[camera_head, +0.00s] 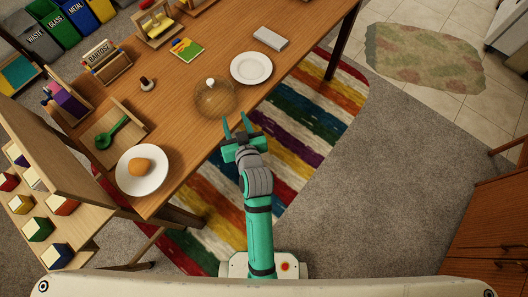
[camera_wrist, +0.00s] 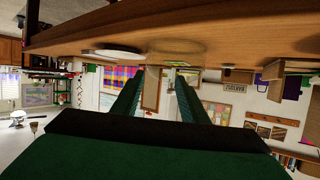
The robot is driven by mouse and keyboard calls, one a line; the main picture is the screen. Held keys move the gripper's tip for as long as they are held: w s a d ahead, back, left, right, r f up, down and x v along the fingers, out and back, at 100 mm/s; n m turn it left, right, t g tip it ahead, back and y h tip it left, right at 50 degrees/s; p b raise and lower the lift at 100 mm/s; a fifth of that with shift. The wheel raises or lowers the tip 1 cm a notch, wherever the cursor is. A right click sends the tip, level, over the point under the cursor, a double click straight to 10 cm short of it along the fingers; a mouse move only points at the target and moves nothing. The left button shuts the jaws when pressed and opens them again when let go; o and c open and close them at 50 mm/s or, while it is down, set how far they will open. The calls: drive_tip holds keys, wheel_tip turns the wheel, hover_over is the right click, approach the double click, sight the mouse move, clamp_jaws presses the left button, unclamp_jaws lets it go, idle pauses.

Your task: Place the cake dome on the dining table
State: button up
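The cake dome (camera_head: 214,98) is a clear, brownish see-through dome with a pale knob on top. It stands on the wooden dining table (camera_head: 190,125) near the table's front edge. My gripper (camera_head: 235,124) is just in front of the dome, off the table edge, with its green fingers apart and nothing between them. In the wrist view, which is upside down, the dome (camera_wrist: 178,50) shows faintly beyond and between the two fingers (camera_wrist: 155,95). The table (camera_wrist: 220,35) edge crosses the top of that view. I cannot tell whether a fingertip touches the dome.
An empty white plate (camera_head: 251,68) is right of the dome. A plate (camera_head: 128,180) with a bun is at the table's left end, near a wooden tray (camera_head: 97,135) with a green spoon. A grey box (camera_head: 270,39) lies farther back. A striped rug (camera_head: 300,125) is below.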

drive_tip(key=s+d+f+m+t+h, duration=0.1)
drive_tip(key=s+d+f, duration=0.15)
drive_tip(key=s, duration=0.45)
drive_tip(key=s+d+f+m+h, duration=0.1)
drive_tip(key=s+d+m+h, duration=0.1)
drive_tip(key=s+d, duration=0.35)
drive_tip(key=s+d+r, duration=0.1)
drive_tip(key=s+r, duration=0.2)
drive_tip(key=s, duration=0.5)
drive_tip(key=s+d+r+t+h, duration=0.1)
drive_tip(key=s+r, duration=0.1)
drive_tip(key=s, duration=0.7)
drive_tip(key=shift+s+r, duration=0.25)
drive_tip(key=shift+r, duration=0.15)
drive_tip(key=shift+c, duration=1.1)
drive_tip(key=shift+a, duration=0.2)
